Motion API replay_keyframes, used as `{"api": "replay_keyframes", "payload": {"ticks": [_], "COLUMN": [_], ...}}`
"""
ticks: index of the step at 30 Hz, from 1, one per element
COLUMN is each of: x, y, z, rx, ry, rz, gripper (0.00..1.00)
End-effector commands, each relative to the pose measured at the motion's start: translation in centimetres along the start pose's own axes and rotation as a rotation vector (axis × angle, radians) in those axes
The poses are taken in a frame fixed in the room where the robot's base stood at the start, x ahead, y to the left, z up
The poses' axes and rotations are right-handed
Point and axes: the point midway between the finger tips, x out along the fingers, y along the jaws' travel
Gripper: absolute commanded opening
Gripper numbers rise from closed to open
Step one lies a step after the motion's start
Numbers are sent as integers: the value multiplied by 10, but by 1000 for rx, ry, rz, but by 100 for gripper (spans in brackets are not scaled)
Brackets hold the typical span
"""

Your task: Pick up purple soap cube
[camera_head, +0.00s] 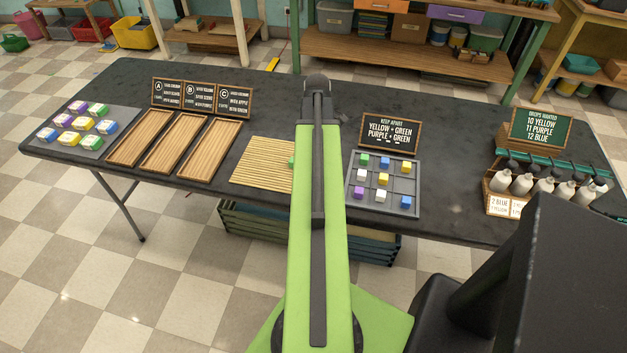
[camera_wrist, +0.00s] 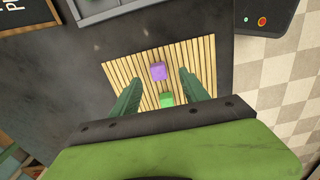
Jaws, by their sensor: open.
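A purple cube (camera_wrist: 158,70) lies on the slatted mat (camera_wrist: 205,60) in the wrist view. A green cube (camera_wrist: 166,99) lies close to it, nearer my wrist. My gripper (camera_wrist: 160,76) is open, with the purple cube in the picture between its dark green fingertips; I see no contact. In the head view my arm hides that purple cube, and only a sliver of the green cube (camera_head: 292,161) shows beside it on the mat (camera_head: 260,165). Another purple cube (camera_head: 358,193) sits in the front left cell of the grey grid tray (camera_head: 371,208).
Wooden trays (camera_head: 172,143) and a grey board of colored soaps (camera_head: 93,143) stand left on the dark table (camera_head: 120,75). A "keep apart" sign (camera_head: 390,132) stands behind the grid tray. A bottle crate (camera_head: 497,203) and a drops sign (camera_head: 541,130) are at right.

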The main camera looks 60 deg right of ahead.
Motion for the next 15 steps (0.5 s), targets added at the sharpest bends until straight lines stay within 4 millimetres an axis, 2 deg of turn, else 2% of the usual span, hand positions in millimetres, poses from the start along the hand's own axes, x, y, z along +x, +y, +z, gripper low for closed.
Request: {"api": "replay_keyframes", "payload": {"ticks": [1,8,15], "x": [13,14,54], "y": [0,0,4], "z": [0,0,0], "rx": [0,0,0], "ry": [0,0,0], "rz": [0,0,0], "gripper": [53,53,53]}}
